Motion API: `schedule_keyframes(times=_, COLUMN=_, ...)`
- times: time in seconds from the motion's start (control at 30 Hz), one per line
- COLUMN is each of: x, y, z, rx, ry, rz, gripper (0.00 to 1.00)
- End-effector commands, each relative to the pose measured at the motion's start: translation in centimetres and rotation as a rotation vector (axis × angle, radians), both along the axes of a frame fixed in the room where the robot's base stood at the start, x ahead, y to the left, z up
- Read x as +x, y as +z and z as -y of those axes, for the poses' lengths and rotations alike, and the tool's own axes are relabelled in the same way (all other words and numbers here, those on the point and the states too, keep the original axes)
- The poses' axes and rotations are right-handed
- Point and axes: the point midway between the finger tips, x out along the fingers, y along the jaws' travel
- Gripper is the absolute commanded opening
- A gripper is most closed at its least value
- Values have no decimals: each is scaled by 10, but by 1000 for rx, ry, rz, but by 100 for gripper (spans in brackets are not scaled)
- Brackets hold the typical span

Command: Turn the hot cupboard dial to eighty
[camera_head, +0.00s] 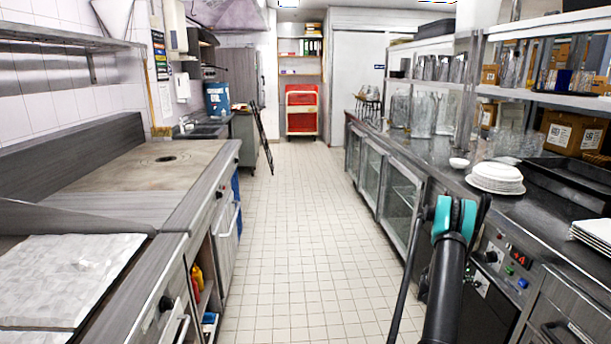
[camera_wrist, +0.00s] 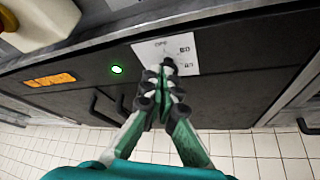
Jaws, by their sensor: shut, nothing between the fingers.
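The hot cupboard's dark control panel (camera_head: 512,262) is on the right in the head view, below the counter edge. In the wrist view, a white scale plate (camera_wrist: 186,50) with small printed numbers, too blurred to read surely, is on the dark front. My gripper (camera_wrist: 168,72) is shut, with its fingertips at the lower part of that plate. A small dark dial (camera_wrist: 168,62) shows partly just beyond the fingertips, which hide most of it. I cannot tell its setting or whether the fingers touch it. In the head view my arm hides the fingers.
A green light (camera_wrist: 117,70) and an orange display (camera_wrist: 50,81) lie left of the plate in the wrist view. Stacked white plates (camera_head: 496,178) stand on the counter above. The tiled aisle floor (camera_head: 300,220) is clear.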

Motion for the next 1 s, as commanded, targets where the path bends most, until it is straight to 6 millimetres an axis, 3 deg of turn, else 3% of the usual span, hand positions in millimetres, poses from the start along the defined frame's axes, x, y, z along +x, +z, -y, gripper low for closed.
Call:
schedule_keyframes(times=0.1, x=1, y=0, z=16, rx=0, ry=-2, rz=0, gripper=0)
schedule_keyframes(times=0.3, x=2, y=0, z=28, rx=0, ry=-1, rz=0, gripper=0)
schedule_keyframes(times=1.0, x=2, y=-3, z=29, rx=0, ry=0, rz=0, gripper=0)
